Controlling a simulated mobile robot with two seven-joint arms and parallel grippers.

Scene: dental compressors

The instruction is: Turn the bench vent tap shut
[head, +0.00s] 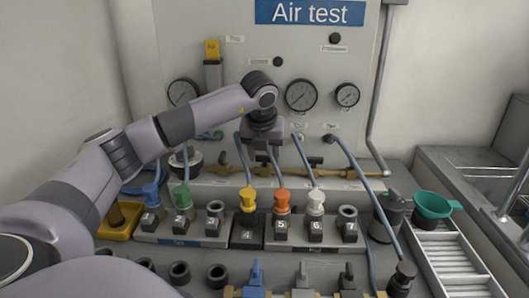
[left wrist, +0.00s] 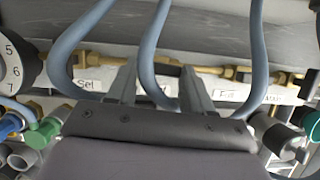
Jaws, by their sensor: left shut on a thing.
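My left gripper (head: 262,152) reaches down to the brass pipe (head: 350,173) at the foot of the air test panel. In the left wrist view, the two fingers of my left gripper (left wrist: 160,78) stand apart on either side of a small part at the brass pipe (left wrist: 232,73). They are shut on what looks like the bench vent tap, which the fingers and a blue hose (left wrist: 150,50) mostly hide. I cannot read the angle of its handle. My right gripper is not in view.
Blue hoses loop close around the fingers. Numbered sockets with yellow (head: 248,200), orange (head: 283,201) and white (head: 316,202) plugs stand in front of the pipe. Gauges (head: 301,95) are on the panel behind. A green cup (head: 432,206) stands at the right.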

